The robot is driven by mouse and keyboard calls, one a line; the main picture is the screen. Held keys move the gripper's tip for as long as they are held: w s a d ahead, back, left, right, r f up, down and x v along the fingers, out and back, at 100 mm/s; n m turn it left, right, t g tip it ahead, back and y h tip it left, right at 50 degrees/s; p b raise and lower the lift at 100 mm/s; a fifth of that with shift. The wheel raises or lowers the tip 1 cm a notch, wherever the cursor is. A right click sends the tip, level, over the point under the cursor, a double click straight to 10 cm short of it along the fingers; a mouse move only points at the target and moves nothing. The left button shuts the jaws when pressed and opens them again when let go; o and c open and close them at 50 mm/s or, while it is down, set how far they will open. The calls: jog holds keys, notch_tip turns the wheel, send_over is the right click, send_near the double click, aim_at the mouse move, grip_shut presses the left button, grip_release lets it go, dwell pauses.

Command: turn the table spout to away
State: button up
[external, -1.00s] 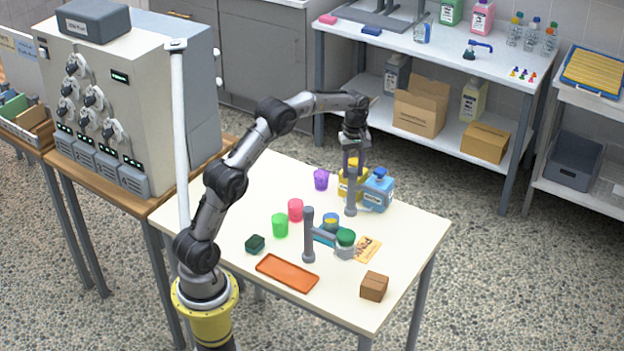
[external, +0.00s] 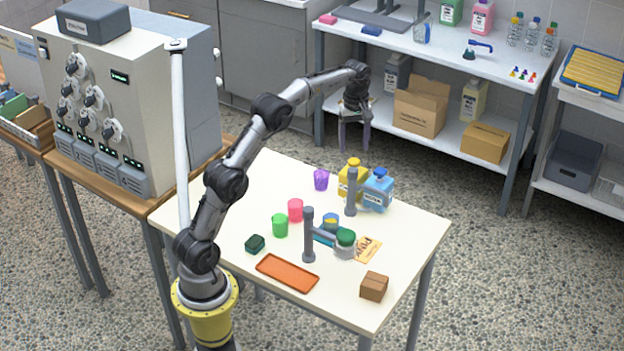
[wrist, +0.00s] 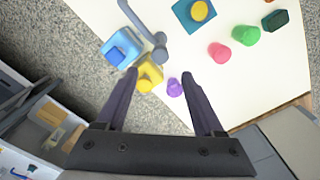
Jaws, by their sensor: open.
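Two grey upright posts stand on the table. The front post (external: 308,236) has a side arm (external: 324,235) pointing right to a grey cup-like piece with a green top (external: 345,243). The rear post (external: 351,193) stands just left of the blue bottle. In the wrist view a grey post (wrist: 160,52) shows beside the blue bottle (wrist: 121,47), with a grey bar (wrist: 138,20) running up-left. I cannot tell which part is the turning spout. My gripper (external: 354,148) is open and empty, fingers down, past the table's far edge. Its spread fingers show in the wrist view (wrist: 160,75).
A yellow bottle (external: 350,181) and a blue bottle (external: 378,189) crowd the rear post. Purple (external: 321,180), pink (external: 295,210) and green (external: 280,226) cups stand left. An orange tray (external: 287,273) and brown box (external: 374,286) lie in front. A blue faucet (external: 480,46) is on the back bench.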

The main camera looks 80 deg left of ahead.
jog(key=shift+r, duration=2.35)
